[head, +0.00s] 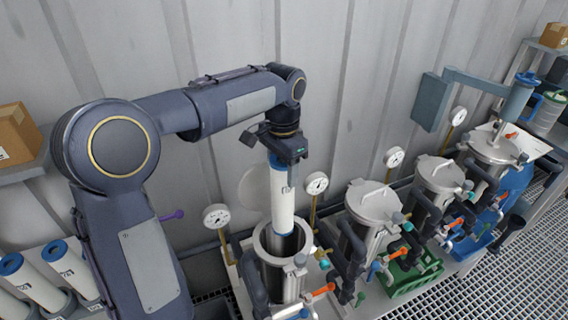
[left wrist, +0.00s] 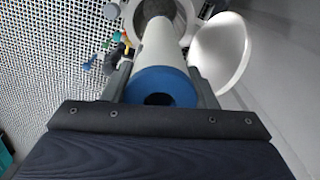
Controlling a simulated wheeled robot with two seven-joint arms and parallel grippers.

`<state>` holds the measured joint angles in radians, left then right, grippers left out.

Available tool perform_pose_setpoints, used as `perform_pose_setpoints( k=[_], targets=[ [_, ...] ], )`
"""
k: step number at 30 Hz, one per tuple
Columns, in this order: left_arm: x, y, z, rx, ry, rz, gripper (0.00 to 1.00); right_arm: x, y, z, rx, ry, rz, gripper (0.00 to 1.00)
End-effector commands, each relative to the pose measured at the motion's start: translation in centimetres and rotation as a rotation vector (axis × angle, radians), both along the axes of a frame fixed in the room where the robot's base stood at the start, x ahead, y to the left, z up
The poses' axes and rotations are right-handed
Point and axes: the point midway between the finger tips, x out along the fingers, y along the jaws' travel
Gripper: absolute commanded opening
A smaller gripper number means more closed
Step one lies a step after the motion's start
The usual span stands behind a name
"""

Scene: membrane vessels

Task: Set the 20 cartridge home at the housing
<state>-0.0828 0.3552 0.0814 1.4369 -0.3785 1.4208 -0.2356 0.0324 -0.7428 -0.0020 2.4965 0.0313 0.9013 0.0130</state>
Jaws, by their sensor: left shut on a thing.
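My left gripper (head: 284,158) is shut on a white cartridge (head: 282,205) with a blue end cap, near its top. The cartridge hangs about upright over the open steel housing (head: 270,268). Its lower end reaches the housing's mouth; how far in it is, I cannot tell. In the left wrist view the cartridge's blue cap (left wrist: 160,88) lies between the fingers, and the housing's round mouth (left wrist: 183,17) shows beyond it. The housing's round lid (left wrist: 219,52) stands open to the side. The number on the held cartridge is not readable. My right gripper is not in view.
Several closed steel housings (head: 373,204) with gauges and coloured valves stand in a row to the right. More blue-capped white cartridges (head: 38,283) stand in a rack at lower left. A green crate (head: 412,278) sits by the row. A corrugated wall runs behind.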

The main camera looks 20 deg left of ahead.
Motion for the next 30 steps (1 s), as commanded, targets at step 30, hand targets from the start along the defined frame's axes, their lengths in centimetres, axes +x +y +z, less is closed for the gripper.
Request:
perform_pose_setpoints(
  k=[30],
  targets=[
    [0.0,0.0,-6.3,0.0,0.0,0.0,0.11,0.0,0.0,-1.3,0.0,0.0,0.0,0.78]
  ],
)
